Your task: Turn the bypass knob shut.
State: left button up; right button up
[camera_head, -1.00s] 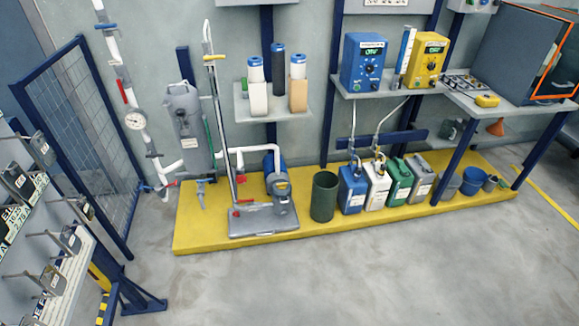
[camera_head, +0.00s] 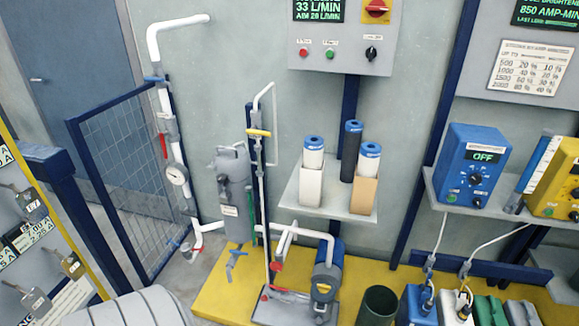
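No label that I can read marks the bypass knob, so I cannot tell which handle it is. The pipework holds a yellow handle (camera_head: 259,132) on the thin upright pipe. A red lever (camera_head: 163,145) and a blue handle (camera_head: 154,79) sit on the white left pipe, above a round gauge (camera_head: 177,175). Low down are a blue tap (camera_head: 236,256) under the grey filter vessel (camera_head: 233,185) and a red handle (camera_head: 275,266) near the pump (camera_head: 325,279). Neither of my grippers is in view.
A wall panel (camera_head: 342,45) reads 33 L/MIN, AIM 28 L/MIN. A shelf (camera_head: 331,207) carries filter cartridges. A blue box (camera_head: 474,165) reads OFF. A mesh gate (camera_head: 125,165) stands left of the pipes. A yellow plinth (camera_head: 215,295) runs under the equipment. A grey ribbed shape fills the lower left.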

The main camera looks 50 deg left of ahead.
aim_at(276, 266)
jog(key=u, duration=0.55)
jog(key=i, duration=0.95)
jog(key=u, duration=1)
jog(key=i, duration=0.35)
jog(key=u, duration=0.3)
